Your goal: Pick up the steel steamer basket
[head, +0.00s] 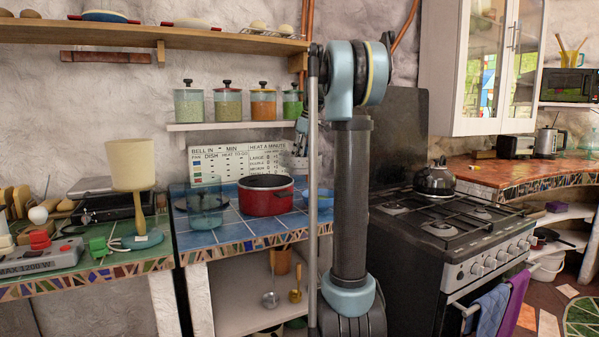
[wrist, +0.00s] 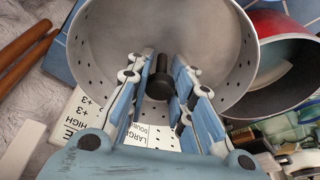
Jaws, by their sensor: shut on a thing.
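The steel steamer basket (wrist: 205,40) fills the upper middle of the wrist view. It is a round grey metal bowl with small holes and a dark upright post (wrist: 159,84) at its centre. My gripper (wrist: 160,68) reaches in over the rim, its two blue-and-white fingers closed on the post from both sides. In the head view part of my gripper (head: 301,132) shows left of my arm, above the blue-tiled counter. I cannot clearly make out the basket there. Whether its base touches the counter is not visible.
A red pot (head: 266,203) stands on the blue-tiled counter (head: 232,233); in the wrist view the red pot (wrist: 272,22) is close to the basket's right side. A clear blue vessel (head: 206,208) stands left of it. A jar shelf (head: 222,126) and printed sign (head: 232,160) are behind.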

